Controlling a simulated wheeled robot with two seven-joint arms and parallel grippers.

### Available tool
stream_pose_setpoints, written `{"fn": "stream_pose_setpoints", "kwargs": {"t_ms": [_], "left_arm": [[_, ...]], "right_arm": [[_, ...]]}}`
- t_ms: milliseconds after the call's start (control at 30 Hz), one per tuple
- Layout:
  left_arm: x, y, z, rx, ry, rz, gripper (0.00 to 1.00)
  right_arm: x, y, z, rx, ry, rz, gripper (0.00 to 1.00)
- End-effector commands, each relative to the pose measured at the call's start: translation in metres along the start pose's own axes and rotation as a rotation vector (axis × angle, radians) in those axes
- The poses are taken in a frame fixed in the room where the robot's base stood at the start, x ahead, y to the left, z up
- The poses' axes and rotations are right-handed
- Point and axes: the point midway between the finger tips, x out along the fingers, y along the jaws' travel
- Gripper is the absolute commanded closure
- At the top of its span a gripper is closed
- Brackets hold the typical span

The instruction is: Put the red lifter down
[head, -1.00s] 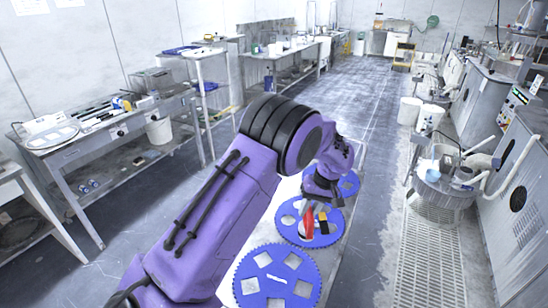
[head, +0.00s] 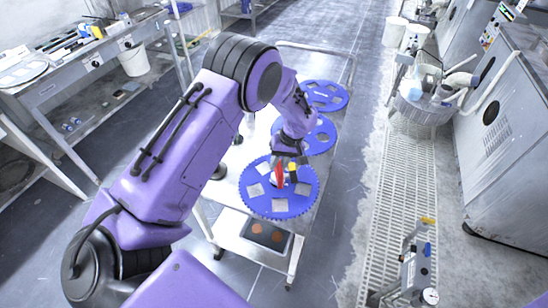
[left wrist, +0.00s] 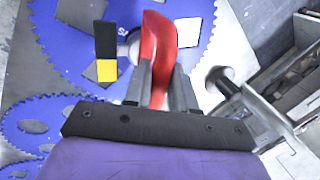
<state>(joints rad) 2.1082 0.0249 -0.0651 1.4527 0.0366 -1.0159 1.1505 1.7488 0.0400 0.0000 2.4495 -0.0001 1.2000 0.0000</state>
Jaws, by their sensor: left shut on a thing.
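My left gripper (head: 285,165) is shut on the red lifter (head: 279,174). It is over the nearest blue toothed platen (head: 295,206) on the white cart. In the left wrist view the red lifter (left wrist: 158,50) stands up between the two grey fingers of my left gripper (left wrist: 158,85). The blue platen (left wrist: 62,50) lies behind it. I cannot tell whether the lifter touches the platen. A black and yellow piece (left wrist: 106,52) shows beside the lifter. My right gripper is not in view.
Two more blue platens, a middle one (head: 322,137) and a far one (head: 327,95), lie farther along the cart (head: 228,225). A bench with tools (head: 70,65) is at the left. Grey machines (head: 505,130) stand at the right, past a floor grating (head: 398,190).

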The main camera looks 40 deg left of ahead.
Motion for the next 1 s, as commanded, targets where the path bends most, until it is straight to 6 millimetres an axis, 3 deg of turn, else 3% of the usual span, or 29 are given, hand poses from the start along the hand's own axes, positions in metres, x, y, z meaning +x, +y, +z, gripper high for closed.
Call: {"fn": "stream_pose_setpoints", "kwargs": {"t_ms": [133,167,233,533,633,1000], "left_arm": [[-0.002,0.001,-0.001,0.001,0.003,0.001,1.00],[-0.001,0.001,0.000,0.001,0.000,0.000,0.72],[-0.001,0.000,0.000,0.001,0.000,0.000,0.49],[-0.002,-0.001,0.000,-0.001,0.000,0.000,0.49],[-0.010,0.001,-0.001,-0.001,0.001,0.001,0.49],[-0.098,0.000,-0.001,-0.002,0.001,0.002,0.49]], "right_arm": [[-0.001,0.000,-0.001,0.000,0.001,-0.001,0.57],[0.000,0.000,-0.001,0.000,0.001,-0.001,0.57],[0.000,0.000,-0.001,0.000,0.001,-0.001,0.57],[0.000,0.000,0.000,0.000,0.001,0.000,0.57],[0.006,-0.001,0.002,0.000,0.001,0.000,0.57],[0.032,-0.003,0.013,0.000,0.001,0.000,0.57]]}}
